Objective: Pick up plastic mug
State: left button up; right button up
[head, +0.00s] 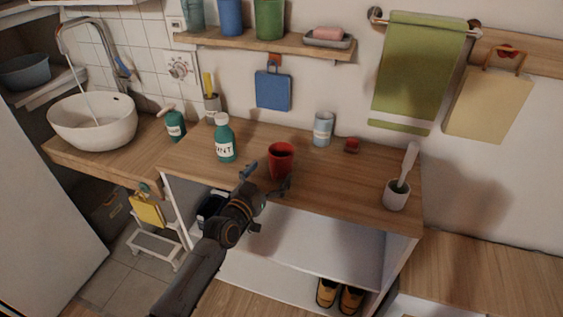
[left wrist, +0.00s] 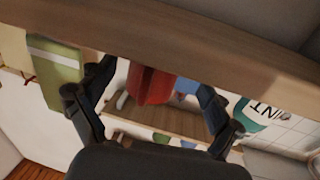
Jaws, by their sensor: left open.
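The red plastic mug (head: 281,160) stands upright near the front edge of the wooden counter in the head view. In the left wrist view the red mug (left wrist: 152,86) shows between the two fingers, partly cut off by the counter edge. My left gripper (head: 266,181) is open and empty, just in front of the mug at the counter's front edge. Its spread fingers also show in the left wrist view. Whether a finger touches the mug or counter I cannot tell. My right gripper is in neither view.
A green-blue bottle (head: 224,140) stands left of the mug. The counter edge (left wrist: 180,42) spans the wrist view.

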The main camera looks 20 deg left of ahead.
aim_at(282, 161)
pick_arm(q)
jog(key=w, duration=0.2)
jog(key=w+d, duration=0.1)
jog(key=w, duration=0.2)
jog(key=shift+w+d, duration=0.3)
jog(key=shift+w, duration=0.05)
jog(key=shift+r, duration=0.1)
jog(key=c, duration=1.3)
